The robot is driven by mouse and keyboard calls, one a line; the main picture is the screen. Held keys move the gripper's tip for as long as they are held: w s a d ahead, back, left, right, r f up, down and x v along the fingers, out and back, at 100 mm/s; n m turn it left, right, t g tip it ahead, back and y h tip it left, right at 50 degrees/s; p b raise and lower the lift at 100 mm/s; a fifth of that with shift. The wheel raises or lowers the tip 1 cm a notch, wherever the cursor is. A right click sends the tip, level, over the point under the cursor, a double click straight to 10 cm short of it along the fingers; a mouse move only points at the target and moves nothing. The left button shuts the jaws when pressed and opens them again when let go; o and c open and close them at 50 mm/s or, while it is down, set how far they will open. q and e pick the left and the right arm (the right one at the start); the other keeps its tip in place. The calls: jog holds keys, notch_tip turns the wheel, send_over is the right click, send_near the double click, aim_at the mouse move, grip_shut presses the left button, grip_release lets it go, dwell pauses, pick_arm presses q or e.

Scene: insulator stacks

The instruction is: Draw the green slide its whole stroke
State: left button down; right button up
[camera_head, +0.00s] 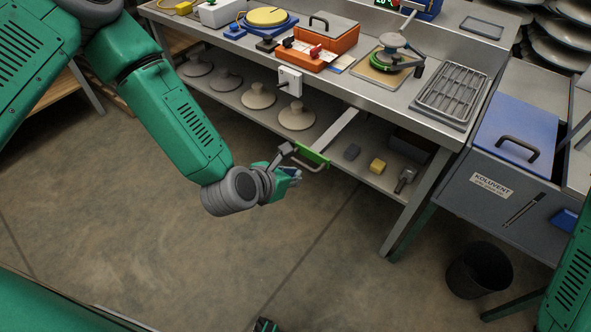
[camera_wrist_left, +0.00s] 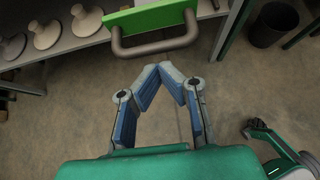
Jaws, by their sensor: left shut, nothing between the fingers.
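The green slide (camera_head: 314,156) has a bright green front and a grey bar handle, and stands out from the bench on a pale rail (camera_head: 335,127). In the left wrist view the green front (camera_wrist_left: 160,17) and its handle (camera_wrist_left: 155,47) cross the top. My left gripper (camera_head: 296,174) is just in front of the handle. In the left wrist view its blue-padded fingers (camera_wrist_left: 172,72) meet at the tips, shut and empty, with a gap between them and the handle. My right gripper (camera_wrist_left: 252,130) shows small and dark at the right of that view; its jaw state is unclear.
The steel bench (camera_head: 400,98) carries an orange box (camera_head: 335,38), a wire rack (camera_head: 455,92) and other gear. Its lower shelf (camera_head: 232,97) holds several grey discs and a yellow block (camera_head: 377,166). A blue-lidded cabinet (camera_head: 515,125) and black bin (camera_head: 478,270) stand right. Floor in front is clear.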

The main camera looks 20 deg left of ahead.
pick_arm(q)
jog(key=shift+w+r, duration=0.1)
jog(key=shift+w, duration=0.35)
pick_arm(e)
jog(key=shift+a, duration=0.1)
jog(key=shift+a, duration=0.1)
